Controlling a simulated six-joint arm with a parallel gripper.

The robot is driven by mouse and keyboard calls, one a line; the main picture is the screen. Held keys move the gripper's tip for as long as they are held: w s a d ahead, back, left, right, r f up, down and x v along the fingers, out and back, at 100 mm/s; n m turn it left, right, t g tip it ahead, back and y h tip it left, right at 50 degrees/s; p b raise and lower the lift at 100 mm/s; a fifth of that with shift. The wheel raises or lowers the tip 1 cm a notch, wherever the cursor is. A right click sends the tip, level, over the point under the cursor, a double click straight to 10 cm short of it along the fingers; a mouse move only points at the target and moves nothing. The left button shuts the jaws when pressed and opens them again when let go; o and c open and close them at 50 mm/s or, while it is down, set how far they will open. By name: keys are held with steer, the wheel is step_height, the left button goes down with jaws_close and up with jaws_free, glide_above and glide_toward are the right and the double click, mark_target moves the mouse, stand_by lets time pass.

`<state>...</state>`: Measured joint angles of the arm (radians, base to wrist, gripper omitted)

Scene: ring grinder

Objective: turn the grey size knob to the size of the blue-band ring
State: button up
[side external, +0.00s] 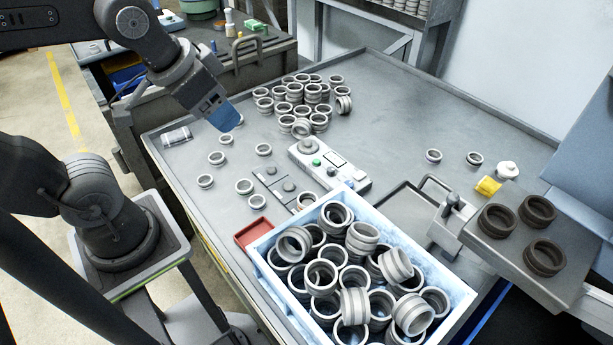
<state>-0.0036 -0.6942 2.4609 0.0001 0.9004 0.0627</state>
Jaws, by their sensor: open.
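A pale control box (330,166) stands mid-table with a round grey knob (308,146) at its far left end and a green button beside it. A dark flat plate (273,182) next to it carries small round grey knobs (289,186); I cannot tell which knob is the size knob. Its setting is too small to read. Rings lie loose on the table, such as one ring (433,155) at the right; no blue band can be made out for sure. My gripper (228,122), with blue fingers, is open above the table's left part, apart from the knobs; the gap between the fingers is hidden.
A white-blue crate (259,262) full of grey rings stands at the front. Stacked rings (305,95) are at the back. A red tray (253,233) is left of the crate. A machine block with dark rings (498,221) is at the right. The table's back right is clear.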

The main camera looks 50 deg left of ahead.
steer(key=w+m, duration=0.2)
steer(key=w, duration=0.1)
steer(key=w+m+g, duration=0.1)
steer(key=w, duration=0.3)
steer(key=w+a+m, duration=0.1)
steer(key=w+m, duration=0.1)
steer(key=w, duration=0.2)
steer(key=shift+f+m+g, duration=0.15)
steer(key=shift+m+g, duration=0.15)
steer(key=shift+g, duration=0.1)
steer(key=shift+c, duration=0.6)
steer(key=m+g, duration=0.4)
steer(key=m, duration=0.9)
glide_above(331, 169)
step_height(331, 169, down, 23)
step_height(331, 169, down, 13)
steer(key=shift+r, duration=0.1)
steer(key=shift+n, duration=0.3)
steer(key=c, duration=0.9)
